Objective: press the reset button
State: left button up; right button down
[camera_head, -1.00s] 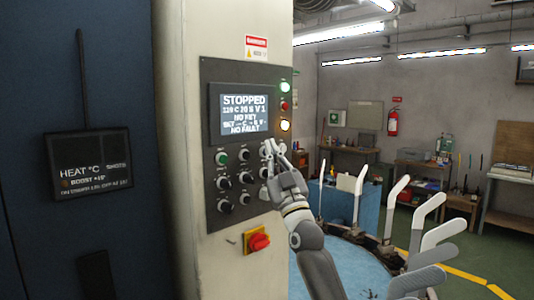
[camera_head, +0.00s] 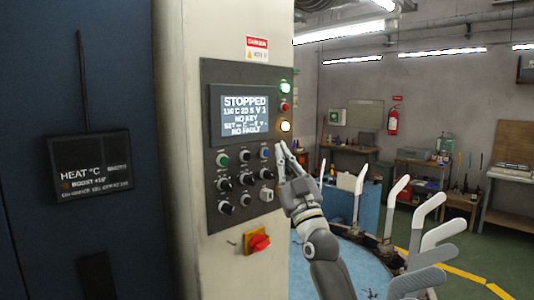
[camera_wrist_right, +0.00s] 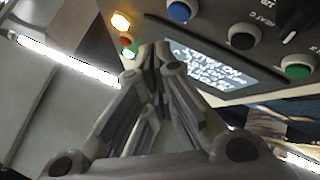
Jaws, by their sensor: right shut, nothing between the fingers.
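The control panel (camera_head: 250,190) on the pale column carries several buttons and knobs under a screen (camera_head: 239,115) reading STOPPED and NO FAULT. A blue button (camera_head: 265,153) sits at the right of the top row, and it also shows in the right wrist view (camera_wrist_right: 180,11). I cannot read a reset label on any button. A green button (camera_head: 222,159) is at the left of that row. My right gripper (camera_head: 281,148) is shut and empty, its fingertips just right of the blue button, at the panel's right edge. My left gripper is not in view.
Green, red and amber lamps (camera_head: 285,126) line the panel's upper right. A red rotary switch (camera_head: 257,242) on a yellow plate is below. A dark blue cabinet (camera_head: 30,230) stands left. White sock boards (camera_head: 395,193) stand around a blue round platform to the right.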

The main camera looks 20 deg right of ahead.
jog(key=s, duration=0.1)
jog(key=s+d, duration=0.1)
jog(key=s, duration=0.1)
dwell(0.9)
